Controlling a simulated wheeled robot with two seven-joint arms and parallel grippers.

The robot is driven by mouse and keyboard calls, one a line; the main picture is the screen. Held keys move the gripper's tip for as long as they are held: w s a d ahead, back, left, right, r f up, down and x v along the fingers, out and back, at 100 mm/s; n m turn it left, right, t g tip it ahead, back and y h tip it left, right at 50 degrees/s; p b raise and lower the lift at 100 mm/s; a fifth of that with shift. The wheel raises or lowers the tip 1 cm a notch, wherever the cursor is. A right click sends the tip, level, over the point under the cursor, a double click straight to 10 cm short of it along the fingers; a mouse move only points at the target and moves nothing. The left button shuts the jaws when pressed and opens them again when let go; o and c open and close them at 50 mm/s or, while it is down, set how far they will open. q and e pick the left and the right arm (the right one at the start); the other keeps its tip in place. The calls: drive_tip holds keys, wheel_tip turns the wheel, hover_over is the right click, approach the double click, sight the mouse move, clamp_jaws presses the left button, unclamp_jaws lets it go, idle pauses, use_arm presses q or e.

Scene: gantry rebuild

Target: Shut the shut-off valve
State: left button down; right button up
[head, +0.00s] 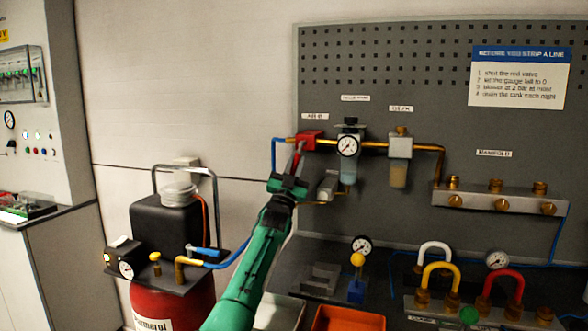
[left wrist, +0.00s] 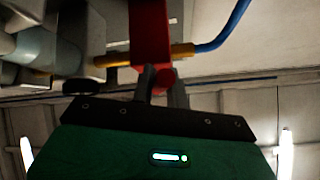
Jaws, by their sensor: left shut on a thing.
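The red shut-off valve (head: 308,137) sits on the brass pipe at the left of the grey panel, under a small label. Its red lever (head: 297,157) hangs down from the body, across the line of the pipe. My left gripper (head: 293,171) reaches up from below and is shut on the lever. In the left wrist view the red valve (left wrist: 150,38) is above my fingers (left wrist: 162,85), with a bit of red between them. The lever's end is mostly hidden by the fingers. My right gripper is not in view.
Right of the valve are a gauge (head: 347,146) with a filter bowl and an oiler (head: 399,150). A manifold (head: 500,200) is further right. A black tank on a red compressor (head: 170,270) stands at left. An orange tray (head: 348,318) lies below.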

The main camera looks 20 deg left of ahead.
use_arm(q)
drive_tip(key=shift+d+r+n+y, duration=0.1)
drive_tip(key=shift+d+n+y, duration=0.1)
drive_tip(key=shift+n+y, duration=0.75)
drive_tip(key=shift+d+n+y, duration=0.2)
drive_tip(key=shift+n+y, duration=0.65)
drive_tip(key=shift+y, duration=0.1)
drive_tip(key=n+y, duration=0.2)
drive_tip(key=d+n+y, duration=0.1)
drive_tip(key=n+y, duration=0.1)
drive_tip(key=shift+n, duration=0.3)
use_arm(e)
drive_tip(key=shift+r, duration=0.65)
use_arm(q)
drive_tip(key=shift+y, duration=0.3)
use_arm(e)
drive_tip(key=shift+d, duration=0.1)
use_arm(q)
drive_tip(key=shift+n, duration=0.3)
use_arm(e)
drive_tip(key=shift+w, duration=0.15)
use_arm(q)
drive_tip(key=c, duration=1.4)
unclamp_jaws()
drive_tip(key=shift+d+f, duration=0.1)
drive_tip(key=shift+f, duration=0.15)
